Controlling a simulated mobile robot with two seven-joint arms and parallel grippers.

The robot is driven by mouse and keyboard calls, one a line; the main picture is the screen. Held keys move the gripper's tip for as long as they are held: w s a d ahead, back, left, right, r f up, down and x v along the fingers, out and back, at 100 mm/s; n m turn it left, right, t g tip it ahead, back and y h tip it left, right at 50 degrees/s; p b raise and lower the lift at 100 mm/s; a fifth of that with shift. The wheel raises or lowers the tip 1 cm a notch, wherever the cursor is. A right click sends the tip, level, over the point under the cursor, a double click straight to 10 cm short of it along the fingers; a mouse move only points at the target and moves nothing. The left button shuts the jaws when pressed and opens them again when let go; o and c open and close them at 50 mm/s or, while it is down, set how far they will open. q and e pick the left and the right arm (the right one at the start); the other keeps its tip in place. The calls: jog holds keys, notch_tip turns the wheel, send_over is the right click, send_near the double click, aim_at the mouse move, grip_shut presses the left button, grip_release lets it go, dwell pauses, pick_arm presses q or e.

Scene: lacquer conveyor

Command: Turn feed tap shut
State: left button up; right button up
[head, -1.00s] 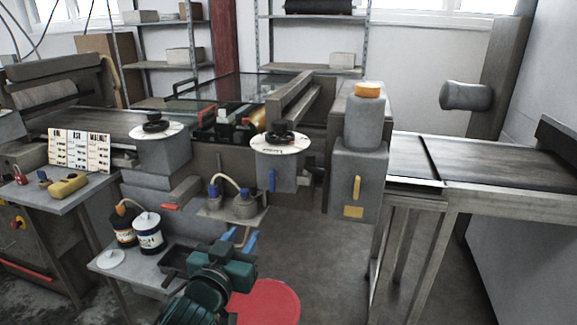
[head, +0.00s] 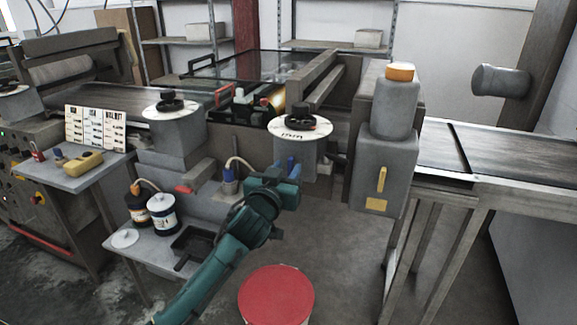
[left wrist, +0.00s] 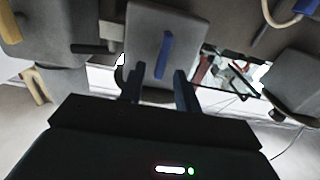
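The feed tap appears to be the blue lever (left wrist: 163,55) on the front of the grey block under the right-hand dial (head: 300,127); it stands nearly upright and slightly tilted in the left wrist view. My left gripper (left wrist: 158,90) is open, its two dark fingers apart and empty, pointing at the block with the lever between and beyond them. In the head view, my left gripper (head: 286,172) is right at the lever, and blue parts overlap there, so I cannot tell contact. My right gripper is out of view.
A grey unit with a yellow handle (head: 381,179) stands just right of the block. A small shelf with bottles (head: 162,214) and a black tray (head: 193,243) lies left of my arm. A red-lidded drum (head: 276,294) stands below. A red lever (head: 186,189) sticks out at left.

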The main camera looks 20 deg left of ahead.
pick_arm(q)
jog(key=shift+w, duration=1.05)
jog(key=shift+c, duration=0.4)
grip_shut()
